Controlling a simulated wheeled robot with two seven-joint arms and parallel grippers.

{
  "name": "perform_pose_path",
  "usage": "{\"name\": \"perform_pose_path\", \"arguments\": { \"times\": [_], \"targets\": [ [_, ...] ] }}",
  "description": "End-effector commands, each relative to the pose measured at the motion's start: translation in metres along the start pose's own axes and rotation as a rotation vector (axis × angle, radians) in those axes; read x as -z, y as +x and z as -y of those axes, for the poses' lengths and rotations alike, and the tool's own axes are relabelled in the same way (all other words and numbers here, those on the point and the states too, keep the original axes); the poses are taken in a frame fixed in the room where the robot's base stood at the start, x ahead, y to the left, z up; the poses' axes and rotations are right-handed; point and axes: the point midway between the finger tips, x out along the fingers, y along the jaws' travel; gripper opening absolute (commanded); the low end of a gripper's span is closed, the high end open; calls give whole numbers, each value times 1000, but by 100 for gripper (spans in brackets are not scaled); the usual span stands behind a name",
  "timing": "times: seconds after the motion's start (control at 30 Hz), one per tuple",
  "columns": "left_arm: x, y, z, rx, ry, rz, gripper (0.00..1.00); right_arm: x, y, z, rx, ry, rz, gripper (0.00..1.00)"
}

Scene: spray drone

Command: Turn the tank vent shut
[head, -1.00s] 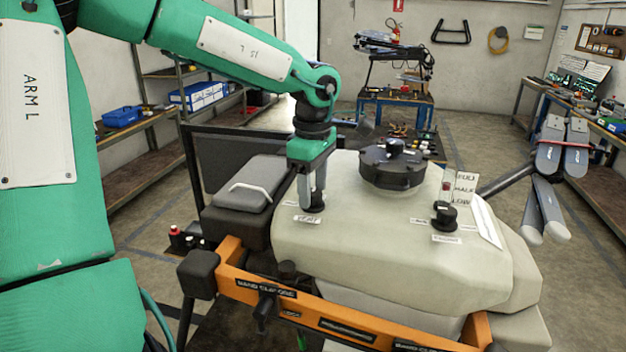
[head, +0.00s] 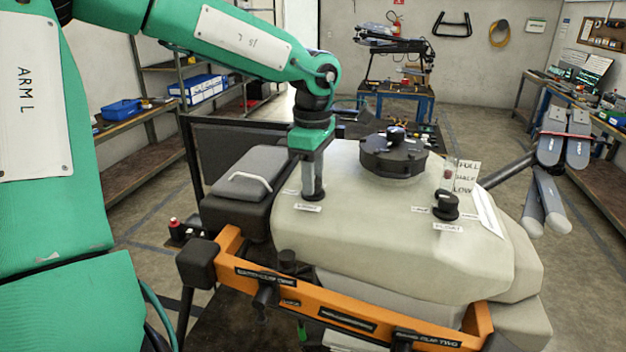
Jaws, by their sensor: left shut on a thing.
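The cream tank (head: 360,235) fills the middle of the head view. My left gripper (head: 313,192) points straight down at the tank's top left and is shut on the vent knob, a small dark knob mostly hidden by the fingers. A small white label (head: 307,208) sits just in front of it. The gripper shows nearly edge-on, so its two fingers overlap. My right gripper is not in view.
A large black lid (head: 393,157) stands to the right of the gripper. A second black knob (head: 446,206), marked float, and a level gauge card (head: 465,177) are further right. An orange bar (head: 340,315) with clips crosses the front. A grey battery-like block (head: 240,205) is at left.

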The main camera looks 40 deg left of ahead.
Motion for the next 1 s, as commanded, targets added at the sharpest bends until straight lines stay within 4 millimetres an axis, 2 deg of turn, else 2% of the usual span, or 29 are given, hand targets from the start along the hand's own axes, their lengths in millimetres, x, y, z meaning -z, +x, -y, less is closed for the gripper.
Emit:
{"name": "perform_pose_path", "arguments": {
  "times": [0.03,0.4,1.0],
  "targets": [
    [0,4,-1,-4,-25,1,9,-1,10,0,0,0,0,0],
    [0,6,-1,-6,-341,3,9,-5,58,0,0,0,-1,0],
    [0,2,0,-4,-910,3,9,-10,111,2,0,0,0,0]
  ]
}}
